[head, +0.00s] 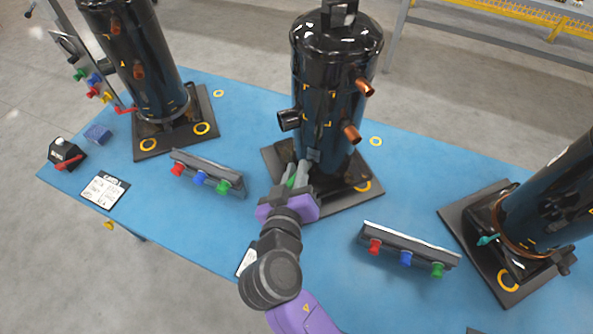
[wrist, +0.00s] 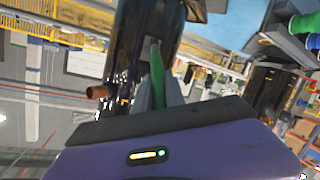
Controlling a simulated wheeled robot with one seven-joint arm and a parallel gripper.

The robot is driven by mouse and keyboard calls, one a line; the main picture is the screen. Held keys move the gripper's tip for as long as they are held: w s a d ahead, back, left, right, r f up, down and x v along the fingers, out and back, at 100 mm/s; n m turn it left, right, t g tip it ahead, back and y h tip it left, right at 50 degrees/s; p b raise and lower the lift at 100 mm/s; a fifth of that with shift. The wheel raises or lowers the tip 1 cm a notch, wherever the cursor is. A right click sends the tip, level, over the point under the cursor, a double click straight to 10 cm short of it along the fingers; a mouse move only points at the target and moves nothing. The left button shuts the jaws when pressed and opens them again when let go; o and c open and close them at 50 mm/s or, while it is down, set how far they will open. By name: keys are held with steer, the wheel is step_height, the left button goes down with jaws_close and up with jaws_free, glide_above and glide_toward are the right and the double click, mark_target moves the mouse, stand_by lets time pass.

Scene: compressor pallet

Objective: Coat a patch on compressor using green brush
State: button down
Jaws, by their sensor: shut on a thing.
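The middle compressor (head: 325,105) is a tall glossy black cylinder with copper stubs on its right and a dark stub on its left. Small yellow corner marks frame patches on its front. My gripper (head: 303,172) is at the lower front of this compressor, shut on a green brush (head: 291,182). The brush's green handle (wrist: 157,75) also shows between the fingers in the wrist view, pointing toward the black compressor (wrist: 140,50). The brush tip is close to the compressor's surface; I cannot tell whether it touches.
A rack (head: 208,172) with red, blue and green handles stands to the left, a similar rack (head: 410,244) to the right. Other black compressors stand at left (head: 145,65) and right (head: 555,200). A labelled card (head: 104,191) and a red-levered box (head: 66,153) lie at the blue table's left end.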

steer(key=shift+r+p, duration=1.6)
steer(key=shift+r, duration=1)
steer(key=shift+f, duration=0.15)
steer(key=shift+f+b, duration=3.2)
steer(key=shift+s+a, duration=0.3)
steer(key=shift+s, duration=0.65)
steer(key=shift+s+a, duration=0.35)
steer(key=shift+s, duration=0.55)
steer(key=shift+s+a, duration=0.3)
steer(key=shift+s, duration=0.65)
